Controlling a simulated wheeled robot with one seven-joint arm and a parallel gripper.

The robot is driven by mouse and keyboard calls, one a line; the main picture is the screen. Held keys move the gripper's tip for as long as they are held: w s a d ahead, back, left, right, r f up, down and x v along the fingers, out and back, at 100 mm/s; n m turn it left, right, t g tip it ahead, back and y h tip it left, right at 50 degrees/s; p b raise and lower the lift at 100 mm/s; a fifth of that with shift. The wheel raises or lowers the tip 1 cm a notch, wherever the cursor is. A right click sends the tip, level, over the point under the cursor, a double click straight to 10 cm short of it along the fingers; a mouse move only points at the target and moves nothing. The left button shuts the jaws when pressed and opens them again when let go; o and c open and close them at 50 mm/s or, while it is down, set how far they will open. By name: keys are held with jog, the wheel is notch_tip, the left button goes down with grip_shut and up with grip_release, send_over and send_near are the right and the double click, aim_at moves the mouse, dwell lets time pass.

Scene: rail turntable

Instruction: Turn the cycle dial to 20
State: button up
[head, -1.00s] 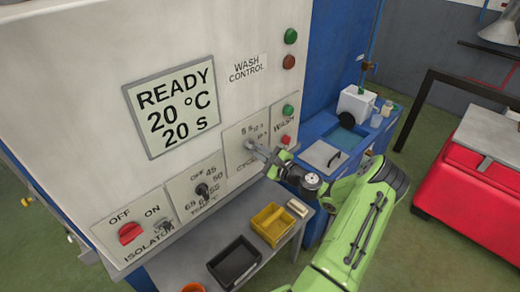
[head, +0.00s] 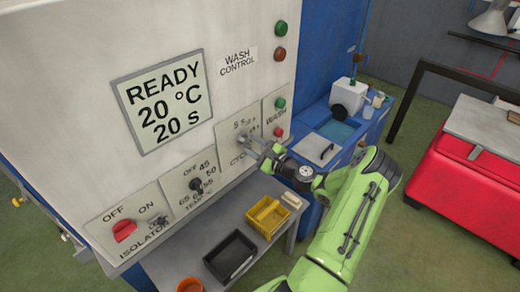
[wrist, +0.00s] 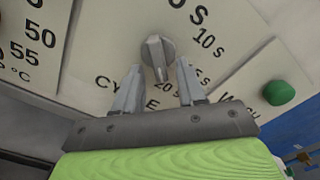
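The cycle dial (head: 243,138) is a grey knob on a pale plate lettered CYCLE, on the right part of the control panel. In the wrist view the dial (wrist: 158,50) has its narrow pointer end toward the bottom of the picture, between the 10 s mark and the lettering. Part of the scale, including a 20 s mark (wrist: 167,90), shows between and behind the fingers. My gripper (wrist: 160,68) is open, its two fingers apart on either side of the pointer end. Finger contact with the knob cannot be told. In the head view my gripper (head: 262,146) is at the dial plate.
The display (head: 163,102) reads READY, 20 °C, 20 S. A temperature dial (head: 196,184) and red isolator knob (head: 124,231) lie left on the panel. Green (head: 280,103) and red (head: 279,132) wash buttons are close right. Yellow (head: 268,217) and black (head: 230,255) trays stand below.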

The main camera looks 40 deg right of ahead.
jog(key=s+b, duration=0.2)
jog(key=s, duration=1.3)
jog(key=shift+s+d+b, duration=0.25)
jog(key=shift+s+b, duration=0.05)
jog(key=w+a+n+g+y+b, duration=0.1)
jog(key=w+a+n+g+y, duration=0.2)
jog(key=a+n+g, duration=0.6)
jog(key=w+a+n+g+y+b, duration=0.1)
jog(key=w+a+n+g+y, duration=0.15)
jog(key=a+n, duration=0.75)
jog(key=s+a+r+n+h+b, duration=0.1)
jog(key=s+a+r+n+h, duration=0.5)
jog(key=s+a+r, duration=0.3)
jog(key=s+a+n+g, duration=0.1)
jog(key=s+a, duration=0.2)
jog(key=s, duration=0.3)
jog(key=shift+a+n, duration=0.35)
jog(key=shift+n, duration=0.05)
